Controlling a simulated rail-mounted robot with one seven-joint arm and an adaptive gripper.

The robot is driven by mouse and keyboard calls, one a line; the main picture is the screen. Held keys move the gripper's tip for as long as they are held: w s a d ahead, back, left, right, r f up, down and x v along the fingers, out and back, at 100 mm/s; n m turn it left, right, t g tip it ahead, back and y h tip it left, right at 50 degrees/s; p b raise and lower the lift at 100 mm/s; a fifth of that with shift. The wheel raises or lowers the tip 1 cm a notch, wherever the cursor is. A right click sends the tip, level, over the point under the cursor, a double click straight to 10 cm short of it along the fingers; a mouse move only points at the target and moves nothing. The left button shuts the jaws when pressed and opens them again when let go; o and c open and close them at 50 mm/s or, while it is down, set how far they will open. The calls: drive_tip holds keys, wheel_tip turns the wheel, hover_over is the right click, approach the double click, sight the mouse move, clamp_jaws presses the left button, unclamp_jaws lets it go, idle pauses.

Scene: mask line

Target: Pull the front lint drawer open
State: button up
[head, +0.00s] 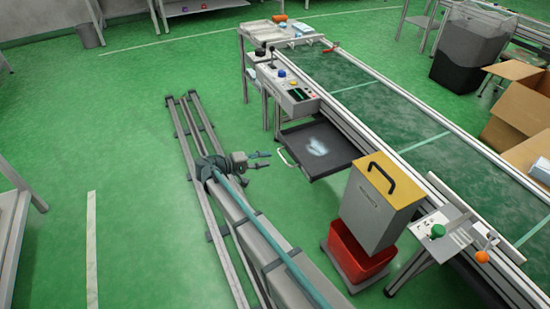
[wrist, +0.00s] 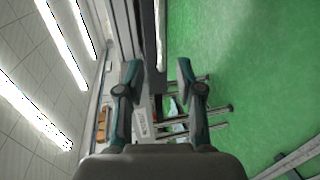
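The lint drawer (head: 335,158) is a dark, shallow tray that stands out from under the near side of the conveyor, with a pale patch of lint (head: 317,146) inside. Its pale handle (head: 284,156) is on the left front edge. My gripper (head: 268,160) is just left of the handle in the head view, fingers apart and empty. In the wrist view my gripper (wrist: 163,88) also shows open, with nothing held between the fingers. I cannot clearly make out the handle in the wrist view.
A control panel (head: 283,88) with buttons sits above the drawer on the conveyor (head: 400,120). A grey bin with a yellow lid (head: 372,205) stands in a red crate (head: 350,262) right of the drawer.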

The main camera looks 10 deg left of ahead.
drive_tip(key=shift+v, duration=1.65)
